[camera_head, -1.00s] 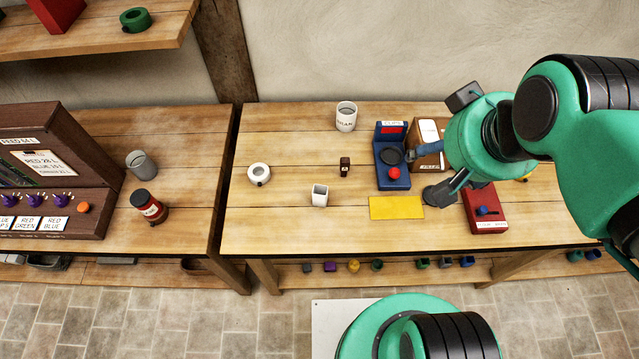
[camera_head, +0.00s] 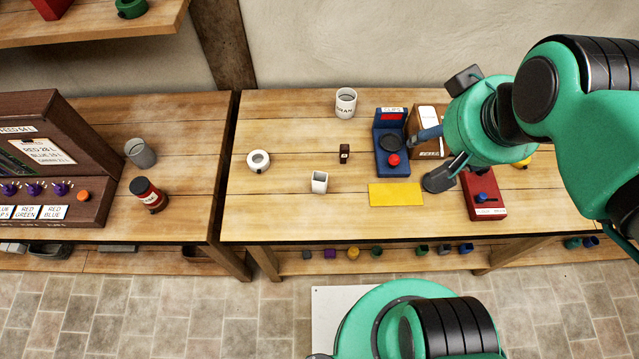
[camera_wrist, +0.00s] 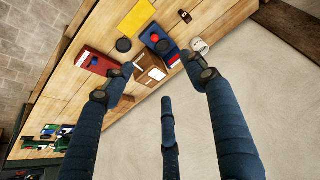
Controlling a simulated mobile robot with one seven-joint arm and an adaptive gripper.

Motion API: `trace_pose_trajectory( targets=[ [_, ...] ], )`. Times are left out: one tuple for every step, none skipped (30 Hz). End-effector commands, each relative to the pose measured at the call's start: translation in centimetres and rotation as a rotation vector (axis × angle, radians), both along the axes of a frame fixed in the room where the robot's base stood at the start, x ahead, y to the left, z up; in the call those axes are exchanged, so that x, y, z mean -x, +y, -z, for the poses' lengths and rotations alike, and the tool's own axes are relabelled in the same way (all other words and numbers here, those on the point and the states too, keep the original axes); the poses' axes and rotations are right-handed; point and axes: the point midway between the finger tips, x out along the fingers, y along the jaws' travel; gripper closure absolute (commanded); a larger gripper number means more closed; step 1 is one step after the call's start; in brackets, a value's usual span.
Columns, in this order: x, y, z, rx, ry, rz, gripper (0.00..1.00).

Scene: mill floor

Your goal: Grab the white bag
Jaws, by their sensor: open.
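A brown box (camera_head: 428,146) with white pieces in its top stands towards the back of the table, right of a blue device; it also shows in the wrist view (camera_wrist: 149,84). A white piece (camera_head: 428,126) there could be the white bag, but I cannot tell. A small white square open-topped container (camera_head: 319,182) stands apart, left of the yellow sheet. My gripper (camera_head: 435,160) is open and empty over the table, beside the box in the picture and partly covering it. In the wrist view my gripper (camera_wrist: 160,68) has its spread fingers around the box's place, without visible contact.
A blue device (camera_head: 392,160) with a red button and a red device (camera_head: 483,194) flank my gripper. The table's front left is clear.

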Motion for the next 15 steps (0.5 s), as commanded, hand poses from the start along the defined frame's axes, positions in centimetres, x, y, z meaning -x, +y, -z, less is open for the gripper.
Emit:
trace_pose_trajectory(
  targets=[
    [-0.2, 0.1, 0.1, -0.002, 0.004, 0.000, 0.44],
    [-0.3, 0.2, 0.1, -0.004, 0.007, 0.000, 0.44],
    [-0.6, 0.3, 0.2, -0.006, 0.012, 0.000, 0.44],
    [-0.8, 0.4, 0.3, -0.008, 0.017, 0.002, 0.44],
    [-1.1, 0.6, 0.5, -0.011, 0.024, 0.003, 0.44],
    [-1.5, 0.8, 0.7, -0.016, 0.033, 0.006, 0.44],
    [-1.9, 1.0, 0.9, -0.019, 0.040, 0.008, 0.44],
    [-2.4, 1.3, 1.1, -0.023, 0.048, 0.009, 0.44],
    [-3.0, 1.6, 1.4, -0.029, 0.060, 0.013, 0.44],
    [-3.5, 1.9, 1.8, -0.034, 0.071, 0.016, 0.44],
    [-4.0, 2.3, 2.1, -0.039, 0.082, 0.019, 0.44],
    [-4.7, 2.8, 2.6, -0.044, 0.098, 0.023, 0.44],
    [-5.3, 3.2, 3.0, -0.049, 0.109, 0.027, 0.44],
    [-5.8, 3.6, 3.4, -0.053, 0.121, 0.032, 0.44],
    [-6.6, 4.2, 4.0, -0.060, 0.137, 0.037, 0.44]
  ],
)
